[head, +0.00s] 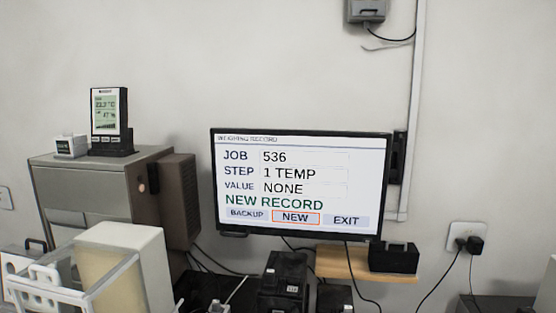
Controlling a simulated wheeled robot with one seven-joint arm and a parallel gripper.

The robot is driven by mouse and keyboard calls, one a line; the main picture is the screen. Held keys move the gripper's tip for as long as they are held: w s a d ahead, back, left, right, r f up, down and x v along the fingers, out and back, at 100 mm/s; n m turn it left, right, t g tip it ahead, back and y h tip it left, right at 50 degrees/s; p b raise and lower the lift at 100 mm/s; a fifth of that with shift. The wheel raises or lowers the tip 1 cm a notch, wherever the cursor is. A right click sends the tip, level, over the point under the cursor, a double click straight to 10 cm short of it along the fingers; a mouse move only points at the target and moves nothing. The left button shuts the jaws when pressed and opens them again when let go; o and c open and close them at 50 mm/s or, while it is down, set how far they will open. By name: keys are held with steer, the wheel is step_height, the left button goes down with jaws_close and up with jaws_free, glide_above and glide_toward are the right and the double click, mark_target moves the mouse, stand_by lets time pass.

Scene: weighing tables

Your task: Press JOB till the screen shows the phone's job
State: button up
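A wall screen (300,183) headed "WEIGHING RECORD" shows JOB 536, STEP 1 TEMP, VALUE NONE and the green words NEW RECORD. Along its bottom are BACKUP, NEW and EXIT; NEW (296,218) has an orange outline. The JOB line (283,157) is at the top of the list. I cannot make out a phone or a separate JOB button in the head view. My gripper is not in view.
A thermometer display (109,113) stands on a grey cabinet (95,190) at left. Black devices (284,280) stand under the screen. A wooden shelf (345,262) and a socket (466,238) with cables are at right.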

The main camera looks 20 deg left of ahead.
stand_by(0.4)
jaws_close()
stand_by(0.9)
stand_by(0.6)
